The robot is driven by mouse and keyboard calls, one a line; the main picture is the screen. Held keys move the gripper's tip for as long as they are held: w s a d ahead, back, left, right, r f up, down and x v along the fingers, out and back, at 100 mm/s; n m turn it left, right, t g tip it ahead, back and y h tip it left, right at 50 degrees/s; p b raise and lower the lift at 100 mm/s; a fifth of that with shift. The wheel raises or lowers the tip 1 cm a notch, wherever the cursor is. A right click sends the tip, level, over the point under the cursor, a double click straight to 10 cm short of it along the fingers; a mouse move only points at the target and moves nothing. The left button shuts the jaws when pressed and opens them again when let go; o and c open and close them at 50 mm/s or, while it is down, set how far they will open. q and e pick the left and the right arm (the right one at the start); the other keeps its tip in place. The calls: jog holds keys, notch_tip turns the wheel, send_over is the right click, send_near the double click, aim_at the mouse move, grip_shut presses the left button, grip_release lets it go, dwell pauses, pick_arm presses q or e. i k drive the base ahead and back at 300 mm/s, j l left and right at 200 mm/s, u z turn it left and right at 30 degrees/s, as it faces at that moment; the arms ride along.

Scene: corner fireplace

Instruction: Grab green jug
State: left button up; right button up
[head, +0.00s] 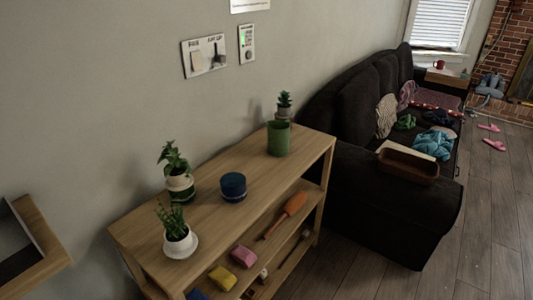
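A green cylindrical vessel (278,139), which looks like the green jug, stands upright on the top of a wooden shelf unit (222,215), near its far right end. I cannot make out a handle on it. A small potted succulent (284,105) stands close behind it. Neither of my grippers shows in the head view.
A blue round container (233,187) and two potted plants (179,184) (176,240) stand on the same top. Lower shelves hold an orange item (287,215) and sponges (243,256). A dark sofa (390,205) stands right; open wooden floor (490,230) lies beyond.

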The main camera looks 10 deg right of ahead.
aim_at(278, 131)
jog(key=l+u, duration=0.2)
jog(key=l, duration=0.95)
jog(key=i+l+u, duration=0.25)
jog(key=i+l, duration=0.15)
jog(key=i+l+u, duration=0.2)
jog(key=l, duration=0.35)
jog(key=i, duration=0.1)
